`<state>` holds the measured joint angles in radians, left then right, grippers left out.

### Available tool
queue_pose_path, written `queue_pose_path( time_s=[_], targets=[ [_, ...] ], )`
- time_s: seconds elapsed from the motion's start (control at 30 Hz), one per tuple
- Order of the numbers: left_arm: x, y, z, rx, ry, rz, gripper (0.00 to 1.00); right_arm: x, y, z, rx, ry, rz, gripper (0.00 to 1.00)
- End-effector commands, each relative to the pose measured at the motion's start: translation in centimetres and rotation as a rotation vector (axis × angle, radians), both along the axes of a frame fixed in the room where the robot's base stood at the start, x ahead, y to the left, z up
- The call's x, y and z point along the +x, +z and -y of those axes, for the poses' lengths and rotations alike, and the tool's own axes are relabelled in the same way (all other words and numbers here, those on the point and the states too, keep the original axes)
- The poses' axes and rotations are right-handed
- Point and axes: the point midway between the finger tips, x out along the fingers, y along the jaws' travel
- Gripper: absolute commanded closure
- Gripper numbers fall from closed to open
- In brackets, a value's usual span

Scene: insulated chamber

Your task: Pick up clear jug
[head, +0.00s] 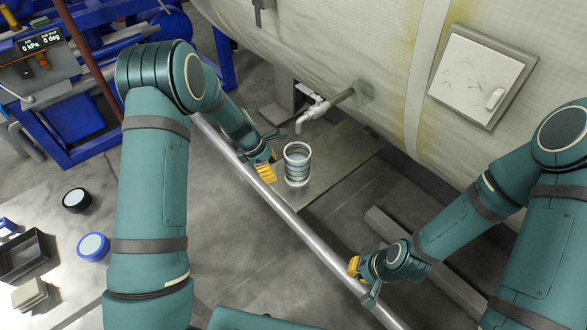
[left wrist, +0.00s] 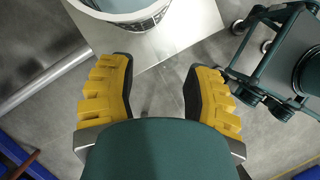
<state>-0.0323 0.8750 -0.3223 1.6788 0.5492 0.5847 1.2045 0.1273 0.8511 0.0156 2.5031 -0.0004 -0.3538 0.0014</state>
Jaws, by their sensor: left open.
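The clear jug (head: 298,163), a banded see-through cylinder, stands upright on a metal plate below a tap. My right gripper (head: 360,284) appears open and empty, lower right of the jug near the rail.
The metal plate (head: 340,172) lies under the tap (head: 313,108) at the chamber wall. A long metal rail (head: 300,232) runs diagonally in front. A black round container (head: 76,199), a blue one (head: 93,247) and a dark tray (head: 22,257) sit at lower left.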

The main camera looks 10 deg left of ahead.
Motion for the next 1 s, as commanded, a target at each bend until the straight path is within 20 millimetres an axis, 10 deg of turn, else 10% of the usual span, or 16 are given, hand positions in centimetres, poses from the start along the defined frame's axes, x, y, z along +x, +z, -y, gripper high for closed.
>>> queue_pose_path(
  time_s=[0.57, 0.7, 1.0],
  targets=[
    [0.2, -4.0, 2.2, 0.0, -0.001, -0.001, 0.47, 0.3, -1.4, 0.0, -0.001, -0.002, 0.008, 1.0],
    [0.1, -4.0, 2.2, 0.001, -0.001, -0.001, 0.96, 0.3, -1.4, 0.0, -0.001, -0.002, 0.008, 1.0],
    [0.1, -4.0, 2.2, 0.0, -0.001, -0.001, 1.0, 0.3, -1.4, 0.0, -0.001, -0.002, 0.007, 1.0]
  ],
)
